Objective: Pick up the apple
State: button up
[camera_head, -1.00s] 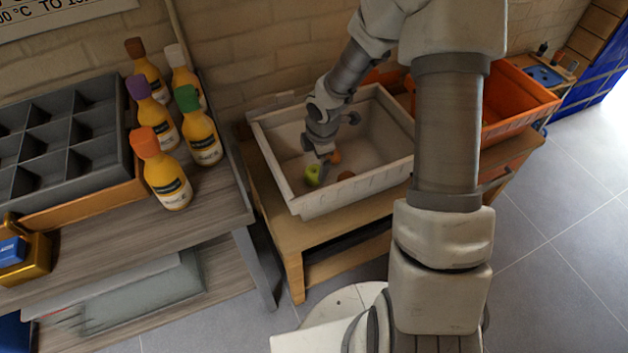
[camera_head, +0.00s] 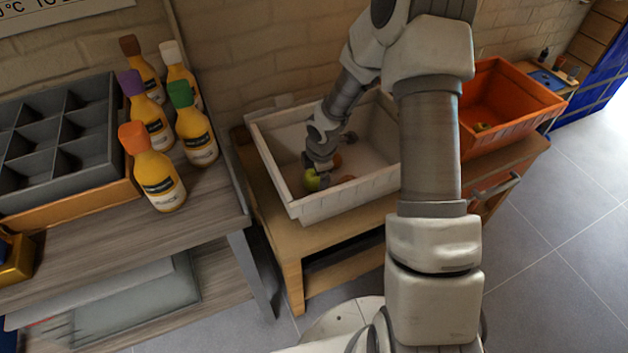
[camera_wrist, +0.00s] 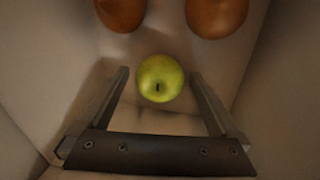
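A green apple (camera_wrist: 161,78) lies in the white bin (camera_head: 340,203), near the bin's left front part. It also shows in the head view (camera_head: 312,181), partly hidden by my gripper (camera_head: 317,172). In the wrist view my gripper (camera_wrist: 159,82) is open, with one finger on each side of the apple and a visible gap on both sides. The fingertips reach about level with the apple in the picture; I cannot tell the exact depth between them.
Two brownish-orange round items (camera_wrist: 217,14) (camera_wrist: 120,12) lie in the same bin beyond the apple. Bin walls stand close on both sides. An orange crate (camera_head: 510,87) stands to the right. Several bottles (camera_head: 154,168) and a grey divided tray (camera_head: 60,140) stand on the left table.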

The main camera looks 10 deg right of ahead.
jog(key=c, duration=1.3)
jog(key=shift+r, duration=0.15)
